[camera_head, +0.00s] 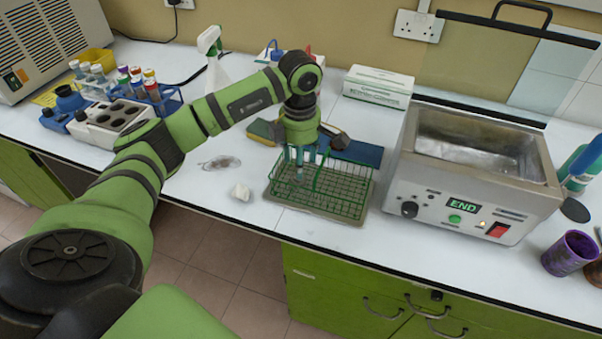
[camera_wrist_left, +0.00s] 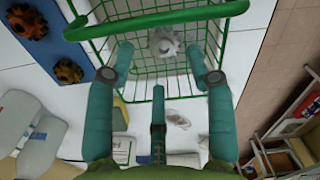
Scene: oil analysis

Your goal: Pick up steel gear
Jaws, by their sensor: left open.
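The steel gear (camera_wrist_left: 164,45), silver-grey and toothed, lies inside the green wire basket (camera_wrist_left: 222,15) in the left wrist view. My left gripper (camera_head: 300,163) points down over the basket's left part. Its teal fingers (camera_wrist_left: 158,62) are spread and empty, with the gear between and just beyond their tips. My right gripper is not in view.
Brown gears (camera_wrist_left: 67,71) lie on the blue mat (camera_wrist_left: 72,28). A metal bath (camera_head: 450,185) showing "END" stands right of the basket, and a white box (camera_head: 378,86) behind. A spray bottle (camera_head: 216,75) stands at the back left. The bench left of the basket is mostly clear.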

